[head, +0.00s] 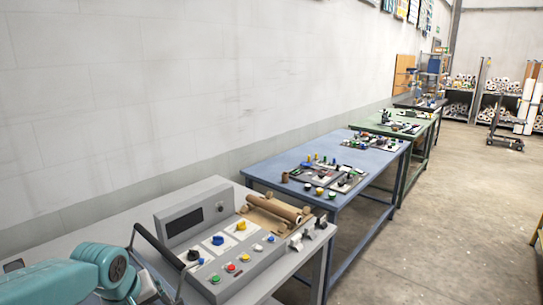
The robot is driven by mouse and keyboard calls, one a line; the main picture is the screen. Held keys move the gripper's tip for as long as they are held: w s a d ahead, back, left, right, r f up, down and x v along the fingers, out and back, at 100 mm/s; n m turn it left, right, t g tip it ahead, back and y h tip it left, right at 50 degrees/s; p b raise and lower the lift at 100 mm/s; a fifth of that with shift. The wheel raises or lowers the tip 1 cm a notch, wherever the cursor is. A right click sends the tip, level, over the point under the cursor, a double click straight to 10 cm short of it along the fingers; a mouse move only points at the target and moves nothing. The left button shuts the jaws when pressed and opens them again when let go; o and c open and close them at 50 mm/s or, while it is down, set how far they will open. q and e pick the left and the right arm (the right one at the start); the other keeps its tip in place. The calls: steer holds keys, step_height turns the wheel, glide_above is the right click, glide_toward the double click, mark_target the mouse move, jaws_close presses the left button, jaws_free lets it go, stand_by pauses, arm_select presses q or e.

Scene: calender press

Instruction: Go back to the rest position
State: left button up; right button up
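The calender press panel (230,277) stands on a grey table at the lower left. It has a dark display (184,222), coloured buttons and knobs, among them a blue knob (217,240) and a yellow knob (241,225). A brown roller (273,208) lies at its far right end. A teal link of my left arm shows at the bottom left corner, in front of the panel's left side. No fingertips of my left gripper can be made out. My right arm and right gripper are out of view.
A dark bent bar (156,252) rises at the panel's left end, close to my arm. A blue table (262,168) and a green table (372,125) with parts stand beyond along the wall. Shelves with rolls (460,98) are at the back.

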arm_select(q)
steer(key=s+d+f+m+g+h, duration=0.1)
steer(key=s+d+f, duration=0.15)
steer(key=f, duration=0.45)
steer(key=s+d+f+m+h, duration=0.1)
steer(key=s+d+f, duration=0.1)
steer(key=d+f, duration=0.35)
steer(key=s+d+f+m+g+h, duration=0.1)
steer(key=s+f, duration=0.2)
steer(key=f, duration=0.6)
steer(key=s+d+f+m+g+b, duration=0.1)
steer(key=s+d+f, duration=0.2)
steer(key=s+f, duration=0.45)
steer(key=s+d+f+m+g, duration=0.1)
steer(key=s+d+f, duration=0.3)
steer(key=s, duration=0.6)
step_height(320, 180, down, 9)
steer(key=a+b, duration=0.1)
steer(key=b, duration=0.8)
steer(key=shift+w+a+f+h, duration=0.15)
steer(key=shift+w+a+h, duration=0.05)
steer(key=shift+w+h, duration=0.1)
